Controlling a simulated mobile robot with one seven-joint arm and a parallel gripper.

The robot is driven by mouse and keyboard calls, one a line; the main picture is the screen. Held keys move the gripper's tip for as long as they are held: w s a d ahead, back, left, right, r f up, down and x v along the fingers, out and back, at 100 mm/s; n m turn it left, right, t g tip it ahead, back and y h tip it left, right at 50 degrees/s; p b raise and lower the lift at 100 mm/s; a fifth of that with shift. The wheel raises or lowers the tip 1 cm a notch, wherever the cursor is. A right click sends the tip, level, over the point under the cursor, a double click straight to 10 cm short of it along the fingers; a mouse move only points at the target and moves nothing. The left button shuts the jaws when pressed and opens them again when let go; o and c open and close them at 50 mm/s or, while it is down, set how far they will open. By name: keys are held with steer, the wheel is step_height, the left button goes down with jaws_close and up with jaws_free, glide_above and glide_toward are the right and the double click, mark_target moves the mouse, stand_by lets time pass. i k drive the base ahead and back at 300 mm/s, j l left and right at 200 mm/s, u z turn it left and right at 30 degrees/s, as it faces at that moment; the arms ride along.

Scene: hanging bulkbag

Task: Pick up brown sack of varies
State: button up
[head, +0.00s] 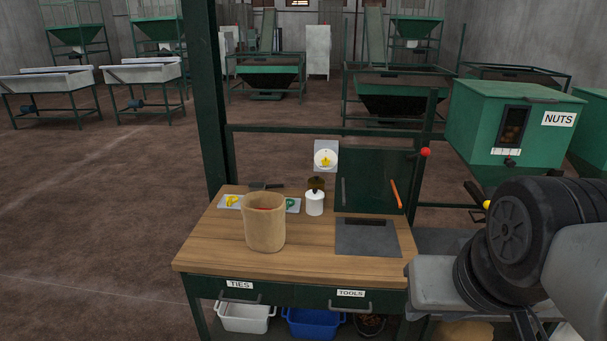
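The brown sack (265,228) stands upright on the wooden tabletop, left of its middle. Its top is open, and a little of something reddish shows inside; the rest of its contents is hidden. My arm comes in at the right side of the view, to the right of the table and apart from the sack. The fingers of my gripper cannot be made out in this view.
A grey plate (367,238) lies at right on the wooden table (222,255). A green post (208,100) rises behind. The front tabletop is clear. A green NUTS bin (480,125) hangs right.

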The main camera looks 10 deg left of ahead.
mark_target(263, 212)
steer(key=j, duration=0.65)
steer(key=k+j, duration=0.15)
steer(key=j, duration=1.2)
steer(key=k+j, duration=0.15)
steer(key=j, duration=0.5)
steer(key=i+l+z, duration=0.25)
steer(key=i, duration=0.6)
steer(key=i+z, duration=0.3)
steer(key=i, duration=0.55)
